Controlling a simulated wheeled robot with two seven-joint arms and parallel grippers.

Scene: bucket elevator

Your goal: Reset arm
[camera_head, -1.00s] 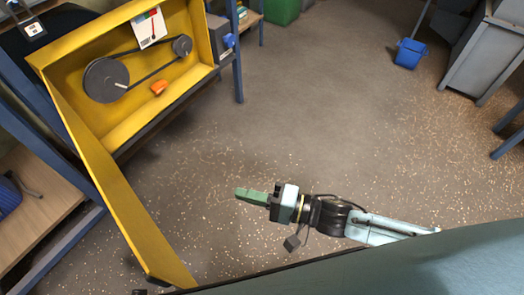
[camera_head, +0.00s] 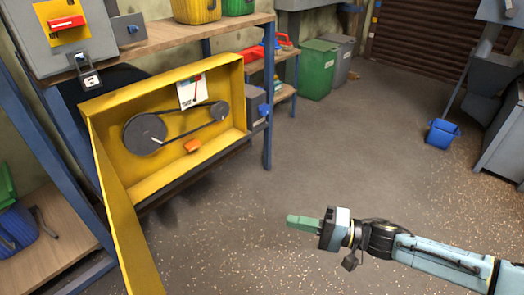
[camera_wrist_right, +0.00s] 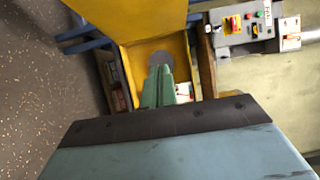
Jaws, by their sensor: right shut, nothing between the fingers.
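My right gripper (camera_head: 303,222) has green fingers pressed together with nothing between them. It hangs over the open floor, pointing left, with its arm coming in from the lower right. In the right wrist view its green fingers (camera_wrist_right: 159,87) point toward the yellow belt housing. The yellow housing (camera_head: 115,108) stands open at the left, apart from the gripper. Inside it are a large dark pulley (camera_head: 145,133), a smaller pulley (camera_head: 219,110), a belt and an orange piece (camera_head: 192,146). My left gripper is not in view.
A grey box with a red switch (camera_head: 65,24) sits above the housing. A padlock (camera_head: 88,75) hangs near it. A green bin (camera_head: 316,70) stands at the back and a blue dustpan (camera_head: 442,133) at the right. The floor between is clear.

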